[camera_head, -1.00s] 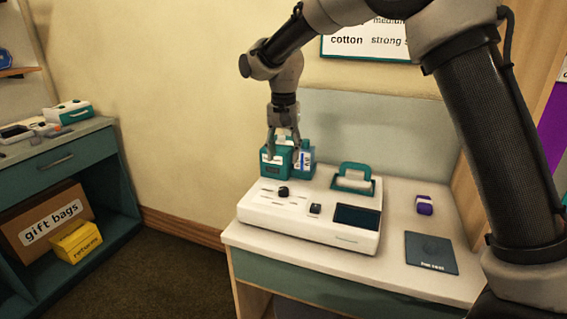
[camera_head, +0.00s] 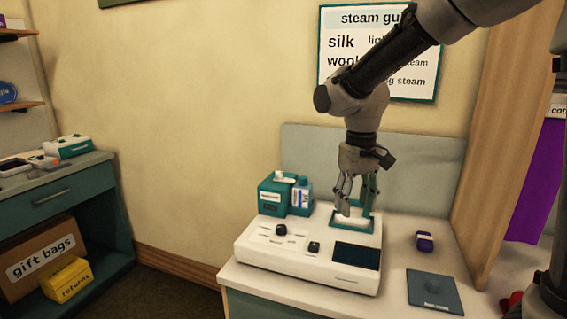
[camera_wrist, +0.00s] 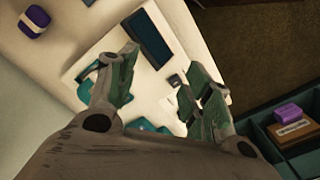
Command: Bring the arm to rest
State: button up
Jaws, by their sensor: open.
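The console's dark screen (camera_wrist: 148,38) shows beyond the fingers there. The handle is partly hidden by the fingers, and I cannot tell whether they touch it.
A wooden panel (camera_head: 490,150) bounds the right side. A shelf with a gift bags box (camera_head: 42,258) stands left.

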jog(key=s+d+r+m+t, duration=0.2)
jog(key=s+d+r, duration=0.1)
jog(key=s+d, duration=0.6)
jog(key=s+d+r+m+t, duration=0.1)
jog(key=s+d+r+t, duration=0.1)
jog(key=s+d, duration=0.7)
jog(key=shift+s+d+r+m+t, duration=0.3)
jog(key=shift+d+r+m, duration=0.1)
jog(key=shift+d+r, duration=0.4)
jog(key=shift+w, duration=0.1)
